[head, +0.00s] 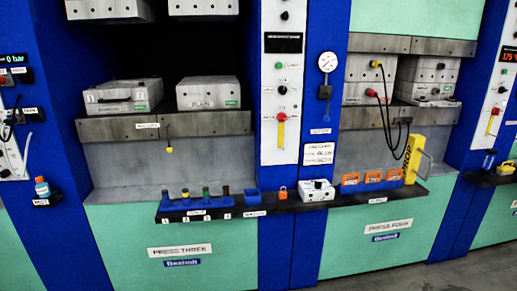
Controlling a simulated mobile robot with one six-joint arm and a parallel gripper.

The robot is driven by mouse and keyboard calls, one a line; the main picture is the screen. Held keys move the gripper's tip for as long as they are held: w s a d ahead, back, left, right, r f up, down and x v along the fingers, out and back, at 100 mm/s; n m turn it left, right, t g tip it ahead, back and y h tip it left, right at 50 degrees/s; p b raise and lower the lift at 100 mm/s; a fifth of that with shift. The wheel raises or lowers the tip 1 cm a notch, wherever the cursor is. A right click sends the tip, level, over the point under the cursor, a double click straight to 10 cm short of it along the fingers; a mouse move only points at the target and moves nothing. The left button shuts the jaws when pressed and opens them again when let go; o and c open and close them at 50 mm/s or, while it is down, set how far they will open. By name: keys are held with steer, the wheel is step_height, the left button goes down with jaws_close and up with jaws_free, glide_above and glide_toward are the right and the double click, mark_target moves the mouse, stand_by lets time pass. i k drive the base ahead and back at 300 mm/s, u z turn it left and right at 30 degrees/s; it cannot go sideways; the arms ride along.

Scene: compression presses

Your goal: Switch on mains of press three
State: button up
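Press three is the left press, with its "PRESS THREE" label (180,250) on the green lower front. A white control panel (270,150) stands at its right, between it and press four. That panel has a dark display (283,43), a green button (278,66), a black knob (282,90) and a red switch (282,117) with a yellow part hanging straight down below it. Most lettering is too small to read, so I cannot confirm which switch is the mains. My gripper is not in view.
A dark shelf (260,208) juts out below the panel, carrying colored holders, a padlock, a white box (317,190) and orange blocks. A yellow handled tool (414,160) stands at its right end. Left and right panels have lit displays. Grey floor shows at lower right.

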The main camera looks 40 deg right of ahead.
mark_target(282, 117)
steer(key=z, duration=0.15)
steer(key=k, duration=0.75)
steer(key=z, duration=0.65)
steer(key=k, duration=0.6)
steer(key=z, duration=0.5)
steer(key=i, duration=1.8)
